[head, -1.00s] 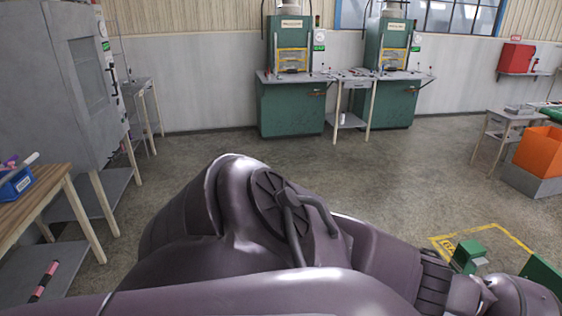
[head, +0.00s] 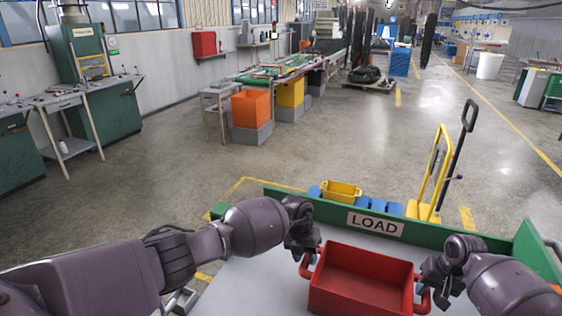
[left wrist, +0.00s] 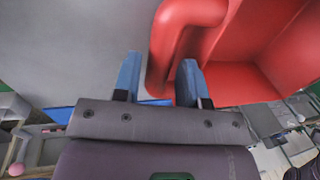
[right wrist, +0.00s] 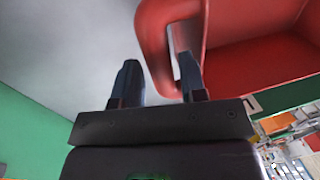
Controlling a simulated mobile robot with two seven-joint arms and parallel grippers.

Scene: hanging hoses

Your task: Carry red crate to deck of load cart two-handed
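My left gripper (head: 306,258) is at the crate's left handle. In the left wrist view its blue fingers (left wrist: 158,82) stand apart, one on each side of the red handle (left wrist: 164,45). My right gripper (head: 428,286) is at the right handle. In the right wrist view its fingers (right wrist: 158,82) also straddle the handle (right wrist: 153,40), with a gap visible.
The cart's green walls (head: 440,240) rise behind and to the right of the crate. Beyond them are a yellow bin (head: 342,191), blue boxes and a yellow hand truck (head: 432,180). An orange bin (head: 250,107) stands farther off. Deck left of the crate is clear.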

